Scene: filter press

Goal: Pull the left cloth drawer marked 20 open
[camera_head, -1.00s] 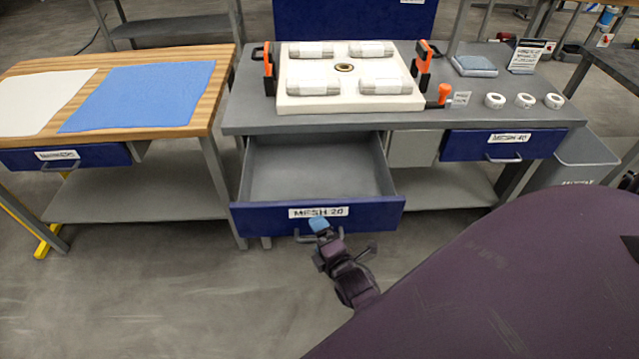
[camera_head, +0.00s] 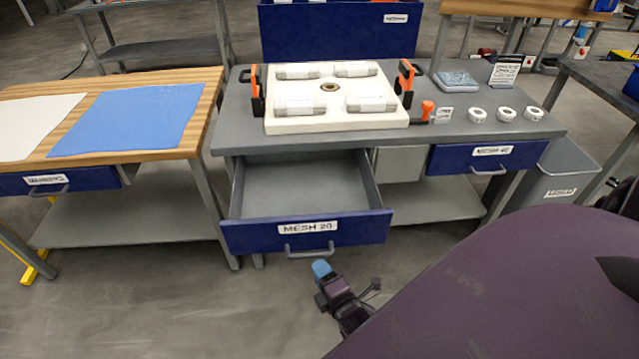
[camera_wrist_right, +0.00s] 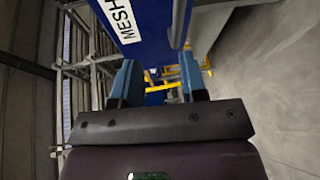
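The blue drawer marked MESH 20 (camera_head: 305,231) is pulled well out of the left side of the grey workbench, and its grey inside shows empty. Its grey bar handle (camera_head: 309,251) is on the front, below the label. My right gripper (camera_head: 322,268) is just below and in front of the handle, apart from it. In the right wrist view the two blue fingers (camera_wrist_right: 158,80) are spread wide with nothing between them, and the drawer front (camera_wrist_right: 148,22) shows beyond. My left gripper is out of view.
A white filter plate (camera_head: 335,122) with orange clamps sits on the bench top. The closed drawer marked MESH 40 (camera_head: 480,156) is at the right, beside a grey bin (camera_head: 563,172). A wooden table (camera_head: 190,140) with a blue cloth (camera_head: 130,118) stands left. Floor before the drawer is clear.

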